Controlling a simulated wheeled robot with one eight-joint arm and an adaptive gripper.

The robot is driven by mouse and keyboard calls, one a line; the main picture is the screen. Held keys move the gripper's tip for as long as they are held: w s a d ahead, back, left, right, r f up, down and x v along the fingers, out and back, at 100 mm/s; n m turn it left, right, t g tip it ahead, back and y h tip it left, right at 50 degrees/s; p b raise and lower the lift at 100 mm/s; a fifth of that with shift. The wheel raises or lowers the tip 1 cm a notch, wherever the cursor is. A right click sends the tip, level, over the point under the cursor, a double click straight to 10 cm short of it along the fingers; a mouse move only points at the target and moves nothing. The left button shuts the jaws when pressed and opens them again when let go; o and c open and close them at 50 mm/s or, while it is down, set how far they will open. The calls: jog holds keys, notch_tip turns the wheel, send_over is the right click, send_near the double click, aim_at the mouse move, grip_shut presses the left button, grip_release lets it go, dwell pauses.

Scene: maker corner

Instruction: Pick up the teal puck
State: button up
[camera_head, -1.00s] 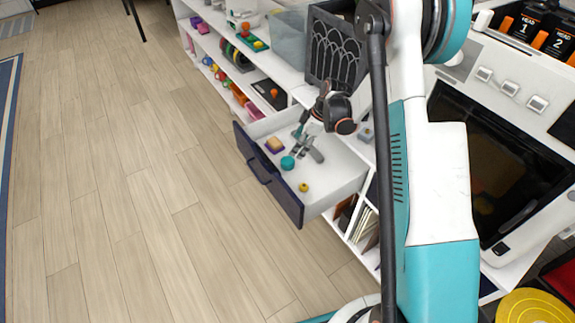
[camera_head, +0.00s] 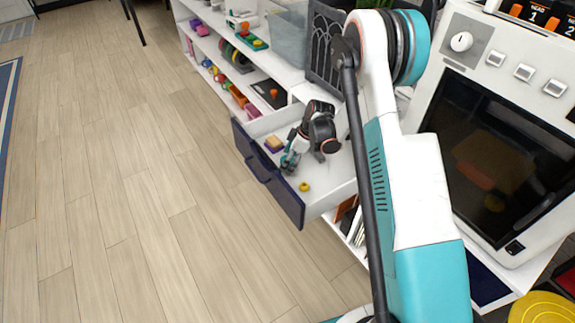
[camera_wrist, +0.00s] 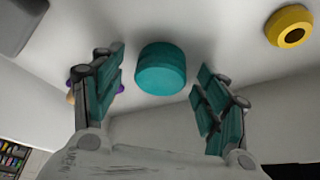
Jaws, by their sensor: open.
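The teal puck (camera_wrist: 161,69) lies on the white floor of the open drawer in the wrist view, ahead of my fingertips and roughly centred between them. My gripper (camera_wrist: 158,92) is open, with one finger to the left and one to the right of the puck, neither seen touching it. In the head view my gripper (camera_head: 290,165) is low inside the drawer (camera_head: 330,188), and the puck cannot be made out there behind it.
A yellow ring-shaped piece (camera_wrist: 290,26) lies to the right in the drawer; it also shows in the head view (camera_head: 304,186). Open floor lies left.

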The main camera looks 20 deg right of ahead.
jog(key=shift+r, duration=0.1)
jog(key=c, duration=1.3)
